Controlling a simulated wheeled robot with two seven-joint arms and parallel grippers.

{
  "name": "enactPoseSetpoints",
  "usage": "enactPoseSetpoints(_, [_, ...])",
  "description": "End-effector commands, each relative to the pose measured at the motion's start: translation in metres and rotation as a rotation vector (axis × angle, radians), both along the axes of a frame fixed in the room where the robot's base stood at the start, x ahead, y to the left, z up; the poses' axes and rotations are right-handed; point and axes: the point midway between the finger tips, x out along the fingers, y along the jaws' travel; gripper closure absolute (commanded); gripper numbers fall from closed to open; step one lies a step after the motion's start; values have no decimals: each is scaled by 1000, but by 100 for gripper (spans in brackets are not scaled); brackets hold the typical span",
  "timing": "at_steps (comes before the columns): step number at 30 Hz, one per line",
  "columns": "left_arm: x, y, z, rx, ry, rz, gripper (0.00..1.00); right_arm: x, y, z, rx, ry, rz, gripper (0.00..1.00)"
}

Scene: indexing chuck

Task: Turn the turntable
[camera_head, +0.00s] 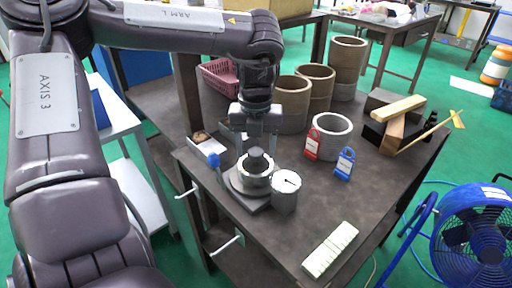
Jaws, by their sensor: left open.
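The turntable (250,184) is a grey indexing chuck on a square base near the left edge of the dark work table. A dark round part sits in its middle, and a blue ball-ended lever (214,161) stands at its left. A grey cylinder with a dial face (286,188) stands against its right side. My left gripper (256,150) points down right above the chuck, its fingers spread around the dark middle part. I cannot tell whether the fingers touch it. The gripper's body hides the back of the chuck. My right gripper is not in view.
Several brown cylinders (318,88) and a grey ring (332,136) stand behind, with red (312,145) and blue (345,164) padlock-shaped tags before it. Wooden blocks (397,110) lie at the right. A pale green strip (330,250) lies near the front edge. The table's front middle is clear.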

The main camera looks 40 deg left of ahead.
Motion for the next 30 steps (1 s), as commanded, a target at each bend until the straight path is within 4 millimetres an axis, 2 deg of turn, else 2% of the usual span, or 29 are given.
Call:
enactPoseSetpoints(8, [0,0,-2,0,-1,0,43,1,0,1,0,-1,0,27])
enactPoseSetpoints(18, [0,0,-2,0,-1,0,86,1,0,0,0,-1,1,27])
enactPoseSetpoints(30, [1,0,-2,1,-2,78,87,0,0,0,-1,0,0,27])
